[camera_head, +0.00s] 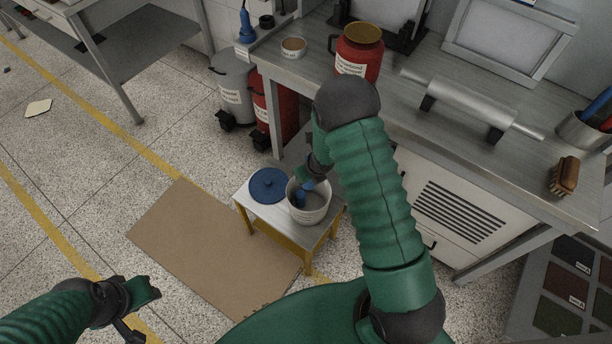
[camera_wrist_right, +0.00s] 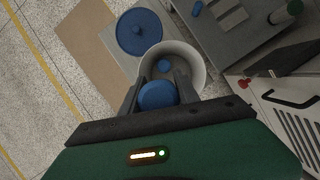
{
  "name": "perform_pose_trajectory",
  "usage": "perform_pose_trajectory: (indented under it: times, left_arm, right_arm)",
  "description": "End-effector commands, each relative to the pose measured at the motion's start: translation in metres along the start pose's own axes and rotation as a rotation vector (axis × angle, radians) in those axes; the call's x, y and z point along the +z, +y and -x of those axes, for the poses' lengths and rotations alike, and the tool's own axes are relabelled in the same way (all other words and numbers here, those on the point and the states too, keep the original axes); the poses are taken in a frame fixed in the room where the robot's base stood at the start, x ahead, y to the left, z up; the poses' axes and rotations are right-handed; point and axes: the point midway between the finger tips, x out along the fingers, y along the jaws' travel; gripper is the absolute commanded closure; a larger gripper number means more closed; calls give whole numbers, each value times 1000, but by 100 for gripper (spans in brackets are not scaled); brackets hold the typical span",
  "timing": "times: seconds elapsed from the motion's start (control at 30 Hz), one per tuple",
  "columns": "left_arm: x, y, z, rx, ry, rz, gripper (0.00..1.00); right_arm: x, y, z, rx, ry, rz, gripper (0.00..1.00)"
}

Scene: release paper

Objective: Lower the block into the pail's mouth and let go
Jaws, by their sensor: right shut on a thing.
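The white pail (camera_head: 311,214) stands on a small table, its mouth facing up; it also shows in the right wrist view (camera_wrist_right: 198,62). My right gripper (camera_head: 304,189) is at the pail's mouth, pointing down. It is shut on a blue block (camera_wrist_right: 158,95), seen between its two fingers in the wrist view. The block also shows at the mouth in the head view (camera_head: 301,198); its exact depth is hard to tell. A smaller blue piece (camera_wrist_right: 164,65) shows inside the pail. My left gripper (camera_head: 146,305) is at the lower left, away from the pail; its jaw opening is unclear.
A blue lid (camera_head: 268,184) lies on the small table (camera_head: 282,232), left of the pail. A brown sheet (camera_head: 200,245) lies on the floor. The workbench (camera_head: 400,100) bears a red jar (camera_head: 358,62), a roller (camera_head: 470,103) and a brush (camera_head: 565,176). Bins (camera_head: 234,85) stand beside it.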

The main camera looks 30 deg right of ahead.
Motion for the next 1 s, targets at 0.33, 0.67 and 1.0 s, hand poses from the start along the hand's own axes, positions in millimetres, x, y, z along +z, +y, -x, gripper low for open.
perform_pose_trajectory:
  times: [0.33, 0.67, 1.0]
  left_arm:
    - [8, 0, -30, 0, -1, 0, 64]
    - [16, 0, -66, 0, -1, 0, 64]
    - [24, 0, -101, 0, -1, 0, 64]
  right_arm:
    - [-12, 0, -31, -1, 2, 1, 100]
    - [-28, 0, -67, -1, 1, -1, 100]
    - [-43, 0, -104, 0, 2, 2, 100]
